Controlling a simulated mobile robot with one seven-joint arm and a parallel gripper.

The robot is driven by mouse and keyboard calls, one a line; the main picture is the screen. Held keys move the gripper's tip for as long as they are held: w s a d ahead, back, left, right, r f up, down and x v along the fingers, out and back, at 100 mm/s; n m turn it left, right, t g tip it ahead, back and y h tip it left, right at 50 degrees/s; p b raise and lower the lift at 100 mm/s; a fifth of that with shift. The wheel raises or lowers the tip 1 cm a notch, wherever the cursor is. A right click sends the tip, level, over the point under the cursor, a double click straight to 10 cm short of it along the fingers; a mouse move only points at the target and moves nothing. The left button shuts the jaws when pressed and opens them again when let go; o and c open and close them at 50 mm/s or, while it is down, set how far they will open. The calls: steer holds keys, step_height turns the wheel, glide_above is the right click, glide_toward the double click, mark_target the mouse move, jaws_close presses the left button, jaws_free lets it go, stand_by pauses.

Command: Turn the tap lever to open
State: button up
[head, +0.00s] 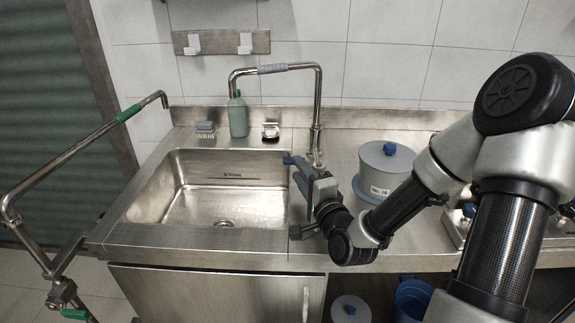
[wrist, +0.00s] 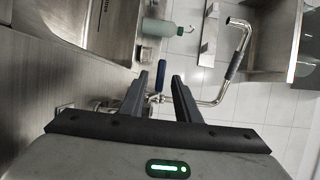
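The tap is a bent steel pipe with a grey sleeve (head: 272,69), rising from the counter behind the right side of the sink. It also shows in the wrist view (wrist: 235,67). My gripper (head: 297,165) is low in front of the tap's base, over the sink's right edge. In the wrist view my gripper (wrist: 158,76) is open, with its two dark fingers apart. A blue grip (wrist: 162,50), which looks like the tap lever, shows between and beyond the fingertips. I cannot tell whether either finger touches it. My gripper and arm partly hide the tap's base in the head view.
The steel sink (head: 160,205) lies left of my gripper. A green bottle (head: 237,117), a brush (head: 205,128) and a small dish (head: 270,131) stand behind it. A lidded blue-grey pot (head: 384,168) stands close on the right. A pipe with a green sleeve (head: 128,113) runs at left.

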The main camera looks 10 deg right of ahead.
steer(key=w+a, duration=0.2)
steer(key=w, duration=0.7)
steer(key=shift+b, duration=0.35)
steer(key=shift+d, duration=0.1)
jaws_close()
